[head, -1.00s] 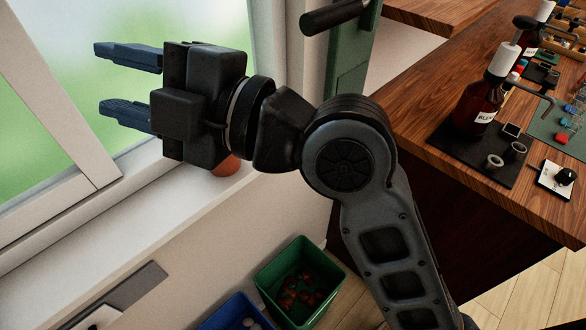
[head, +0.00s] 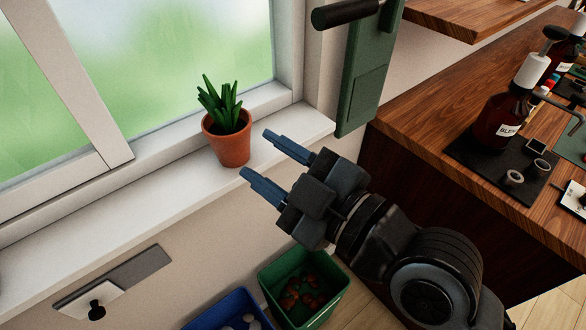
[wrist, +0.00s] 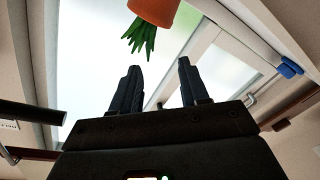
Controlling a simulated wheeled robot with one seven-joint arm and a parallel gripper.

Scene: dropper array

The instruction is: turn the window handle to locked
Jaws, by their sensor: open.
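The window (head: 165,60) has a white frame and frosted panes, and fills the upper left of the head view. No window handle shows clearly there. In the wrist view, a blue piece (wrist: 290,67) sits on the white window frame at the right, with a pale bar (wrist: 265,92) near it; I cannot tell whether it is the handle or how it is turned. My gripper (head: 260,155) is open and empty, in front of the sill and just right of the potted plant in the head view. Both fingers (wrist: 158,68) show in the wrist view.
A potted plant (head: 228,145) stands on the white sill (head: 150,190), close to my fingertips. A green panel (head: 362,75) with a black bar (head: 345,12) is at the right. Green (head: 335,300) and blue (head: 232,308) bins are below. A wooden counter (head: 420,120) holds bottles.

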